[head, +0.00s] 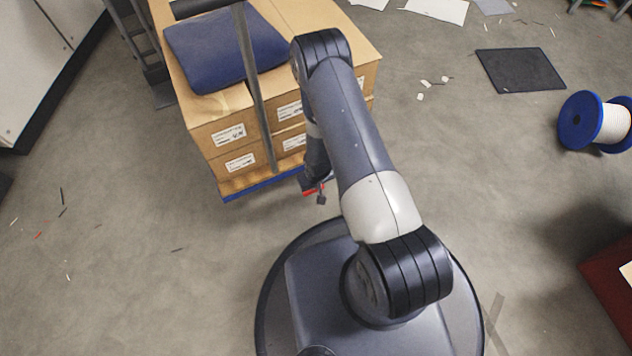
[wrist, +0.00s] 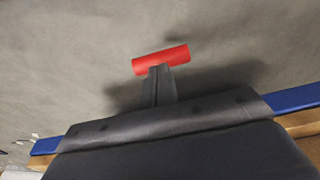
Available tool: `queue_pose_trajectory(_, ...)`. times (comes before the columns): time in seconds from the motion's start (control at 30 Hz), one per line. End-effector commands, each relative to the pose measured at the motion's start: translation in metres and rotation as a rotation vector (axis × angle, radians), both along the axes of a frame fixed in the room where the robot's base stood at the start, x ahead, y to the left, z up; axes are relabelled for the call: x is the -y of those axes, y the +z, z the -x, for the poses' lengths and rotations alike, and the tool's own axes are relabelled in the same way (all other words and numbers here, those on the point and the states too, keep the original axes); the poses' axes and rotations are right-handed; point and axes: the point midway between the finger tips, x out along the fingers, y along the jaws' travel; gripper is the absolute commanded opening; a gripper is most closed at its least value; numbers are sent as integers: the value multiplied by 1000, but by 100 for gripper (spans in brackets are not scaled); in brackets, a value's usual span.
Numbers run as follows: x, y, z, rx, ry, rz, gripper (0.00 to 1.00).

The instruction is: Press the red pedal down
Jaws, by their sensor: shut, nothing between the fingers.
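The red pedal (wrist: 160,58) is a short red bar in the wrist view, beyond the blue edge of the cart (wrist: 290,98). My gripper (wrist: 160,70) is shut and empty, its dark fingers ending at the pedal's near side in that view. I cannot tell whether they touch it. In the head view, only small red bits of the pedal (head: 309,192) show by my gripper (head: 321,198), at the cart's near right corner. My wrist and gripper hide the rest. How far down the pedal sits cannot be told.
The cart carries cardboard boxes (head: 228,137), a dark blue cushion-like item (head: 222,50) and a grey upright handle (head: 252,90). A blue cable reel (head: 581,120) and a black mat (head: 520,70) lie at right. A dark red box (head: 612,285) stands lower right. Floor at left is mostly clear.

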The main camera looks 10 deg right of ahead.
Motion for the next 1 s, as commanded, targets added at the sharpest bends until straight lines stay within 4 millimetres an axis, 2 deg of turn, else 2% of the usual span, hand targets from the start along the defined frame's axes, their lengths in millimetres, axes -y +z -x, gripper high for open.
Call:
queue_pose_trajectory(0.33,0,-15,0,0,0,0,0)
queue_pose_trajectory(1.0,0,-17,0,0,0,0,0)
